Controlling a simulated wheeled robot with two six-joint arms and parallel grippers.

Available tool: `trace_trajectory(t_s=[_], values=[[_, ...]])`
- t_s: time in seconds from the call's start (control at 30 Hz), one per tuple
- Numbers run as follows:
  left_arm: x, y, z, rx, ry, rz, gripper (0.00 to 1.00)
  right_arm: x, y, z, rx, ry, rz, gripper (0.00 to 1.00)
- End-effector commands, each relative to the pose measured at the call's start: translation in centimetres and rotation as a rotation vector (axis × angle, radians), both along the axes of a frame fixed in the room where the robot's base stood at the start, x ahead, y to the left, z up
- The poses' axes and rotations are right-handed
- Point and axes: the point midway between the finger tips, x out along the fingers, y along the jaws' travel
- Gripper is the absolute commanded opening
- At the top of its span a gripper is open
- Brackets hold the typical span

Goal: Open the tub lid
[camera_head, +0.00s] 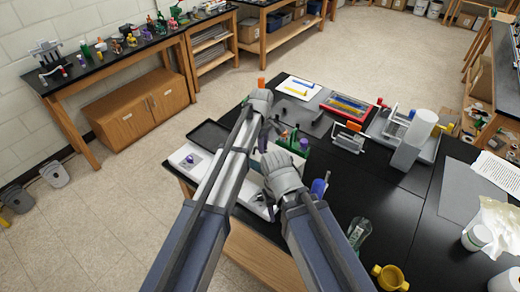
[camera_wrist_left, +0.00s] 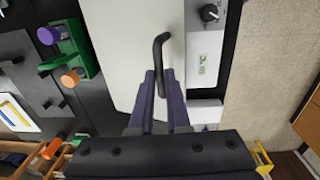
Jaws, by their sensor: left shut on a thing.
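The tub lid (camera_wrist_left: 125,45) is a pale flat panel in the left wrist view. A dark, bent handle (camera_wrist_left: 158,45) rises from it. My left gripper (camera_wrist_left: 159,75) is shut on the lower part of this handle. Beside the lid is a white control panel (camera_wrist_left: 206,45) with a black knob and a small display. My left gripper's fingers are hard to make out there.
A green stand (camera_wrist_left: 80,50) with orange and purple knobs is left of the tub in the wrist view. A red tray (camera_head: 346,105) is farther back.

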Motion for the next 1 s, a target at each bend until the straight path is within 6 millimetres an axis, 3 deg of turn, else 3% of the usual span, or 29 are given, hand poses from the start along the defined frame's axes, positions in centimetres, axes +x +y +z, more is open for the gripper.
trace_trajectory(t_s=[0.03, 0.2, 0.63, 1.0], values=[[1.1, -0.7, 1.2, -0.004, -0.008, -0.001, 0.0, 0.0, 0.0, 1.2, 0.0, 0.0, 0.001, 0.5], [2.9, -2.0, 2.8, -0.006, -0.01, -0.001, 0.0, 0.0, 0.0, 2.8, 0.0, 0.001, 0.002, 0.5], [7.6, -5.4, 4.8, 0.027, 0.037, -0.003, 0.0, -0.1, 0.0, 4.8, -0.001, 0.002, 0.004, 0.5], [8.5, -6.3, 5.2, 0.076, 0.104, -0.001, 0.0, -0.1, 0.0, 5.1, -0.001, 0.002, 0.002, 0.5]])
